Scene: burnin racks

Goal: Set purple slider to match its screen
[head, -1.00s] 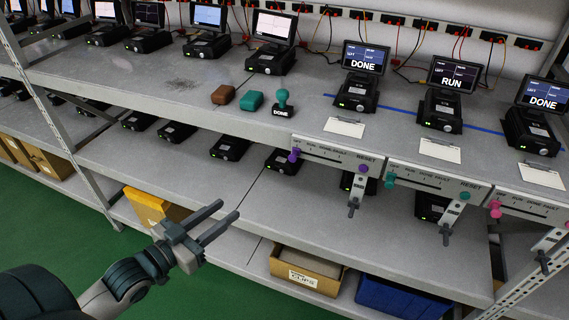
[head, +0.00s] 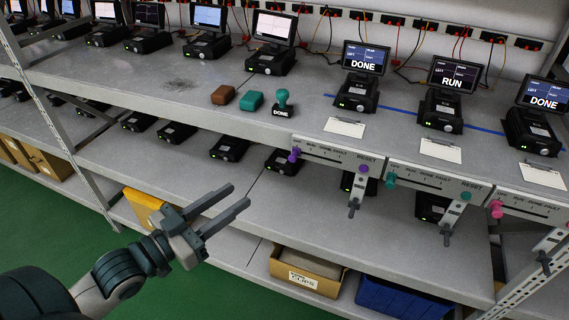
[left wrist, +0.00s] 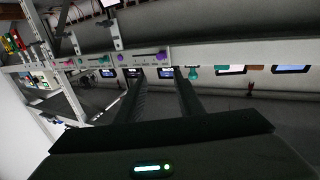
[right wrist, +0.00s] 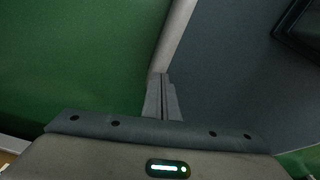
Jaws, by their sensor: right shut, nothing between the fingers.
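The purple slider (head: 294,155) is at the left end of the slot on the leftmost control strip (head: 325,155), on the shelf's front edge. The strip's marks read RUN, DONE and FAULT, with the first mark hidden or too small, and a purple RESET knob (head: 363,169) sits at its right. The screen (head: 364,58) above it reads DONE. My left gripper (head: 241,195) is open and empty, below and left of the slider, apart from it. In the left wrist view its open fingers (left wrist: 160,85) point towards the strips.
Strips with a teal slider (head: 390,180) and a pink slider (head: 496,208) continue to the right. A DONE stamp (head: 282,100), teal block (head: 251,101) and brown block (head: 223,94) stand on the shelf. Handles hang below the strips. A yellow box (head: 143,208) is beside my left gripper.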

